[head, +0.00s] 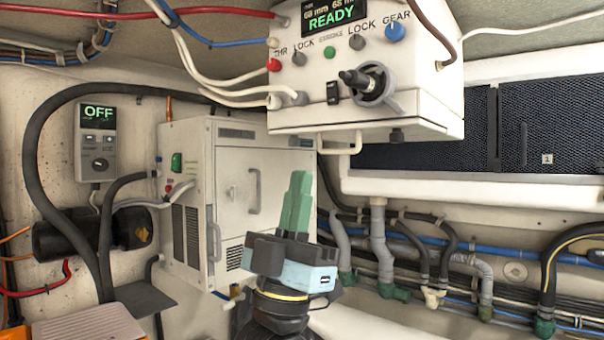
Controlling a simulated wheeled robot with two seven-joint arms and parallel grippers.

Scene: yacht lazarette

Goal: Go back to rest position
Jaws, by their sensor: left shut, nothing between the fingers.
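My left gripper (296,203) is in the lower middle of the head view, with its green fingers together and pointing up. It is shut and empty. It appears in front of the lower right part of a white cabinet (232,165) and below a hanging white control box (400,80). No contact with either shows. My right gripper is not in the head view.
The control box shows READY, with knobs and a black lever (362,80) on its front. A small controller (97,140) reading OFF is on the left wall. Pipes and hoses (380,245) run along the right wall.

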